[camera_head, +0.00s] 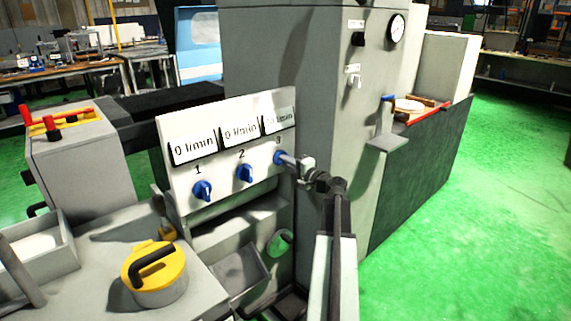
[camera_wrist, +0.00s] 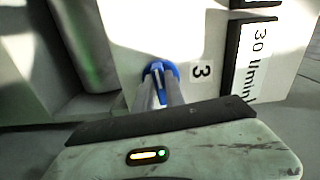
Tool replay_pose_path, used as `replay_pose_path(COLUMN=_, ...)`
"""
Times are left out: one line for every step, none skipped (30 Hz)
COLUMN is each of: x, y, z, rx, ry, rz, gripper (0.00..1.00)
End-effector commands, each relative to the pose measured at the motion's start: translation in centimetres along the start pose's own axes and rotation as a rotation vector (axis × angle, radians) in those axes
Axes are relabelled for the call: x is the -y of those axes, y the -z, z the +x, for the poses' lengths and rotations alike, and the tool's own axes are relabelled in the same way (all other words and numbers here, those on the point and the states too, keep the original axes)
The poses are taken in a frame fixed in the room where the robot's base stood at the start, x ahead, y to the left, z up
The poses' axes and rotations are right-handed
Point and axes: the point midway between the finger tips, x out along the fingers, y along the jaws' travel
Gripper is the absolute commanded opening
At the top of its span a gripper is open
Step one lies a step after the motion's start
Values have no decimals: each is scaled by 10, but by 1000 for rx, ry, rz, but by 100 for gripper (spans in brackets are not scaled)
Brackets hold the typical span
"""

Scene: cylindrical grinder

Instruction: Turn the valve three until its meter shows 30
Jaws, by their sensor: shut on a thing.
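Valve three (camera_head: 279,157) is a blue knob under the number 3 at the right end of a white panel (camera_head: 180,190). My gripper (camera_head: 287,160) reaches it from the right. In the wrist view, the fingers of my gripper (camera_wrist: 160,80) are shut on the blue valve (camera_wrist: 158,66), one on each side, and hide part of it. The meter beside the 3 (camera_wrist: 260,60) reads 30 l/min, sideways in that view. In the head view this meter (camera_head: 279,120) is partly washed out by glare.
Valves one (camera_head: 203,190) and two (camera_head: 244,172) are blue knobs to the left; their meters (camera_head: 194,147) and (camera_head: 240,133) read 0 l/min. A tall grey cabinet (camera_head: 290,60) rises behind the panel. A yellow-lidded pot (camera_head: 155,278) stands lower left. Green floor is clear at right.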

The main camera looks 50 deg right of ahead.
Motion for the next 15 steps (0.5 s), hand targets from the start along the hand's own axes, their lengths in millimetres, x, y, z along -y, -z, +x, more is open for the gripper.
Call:
replay_pose_path(x=0, y=-2, z=1, rx=4, ry=0, rz=0, gripper=0)
replay_pose_path(x=0, y=-2, z=1, rx=4, ry=0, rz=0, gripper=0)
replay_pose_path(x=0, y=-2, z=1, rx=4, ry=0, rz=0, gripper=0)
replay_pose_path(x=0, y=-2, z=1, rx=4, ry=0, rz=0, gripper=0)
replay_pose_path(x=0, y=-2, z=1, rx=4, ry=0, rz=0, gripper=0)
replay_pose_path(x=0, y=-2, z=1, rx=4, ry=0, rz=1, gripper=0)
replay_pose_path(x=0, y=-2, z=1, rx=4, ry=0, rz=1, gripper=0)
replay_pose_path(x=0, y=-2, z=1, rx=4, ry=0, rz=1, gripper=20)
replay_pose_path(x=0, y=-2, z=1, rx=4, ry=0, rz=1, gripper=31)
replay_pose_path(x=0, y=-1, z=0, rx=3, ry=0, rz=1, gripper=36)
replay_pose_path(x=0, y=-1, z=0, rx=3, ry=0, rz=1, gripper=36)
replay_pose_path(x=0, y=-1, z=0, rx=3, ry=0, rz=1, gripper=36)
replay_pose_path(x=0, y=-1, z=0, rx=2, ry=0, rz=1, gripper=36)
replay_pose_path(x=0, y=-1, z=0, rx=2, ry=0, rz=1, gripper=36)
replay_pose_path(x=0, y=-1, z=0, rx=2, ry=0, rz=1, gripper=36)
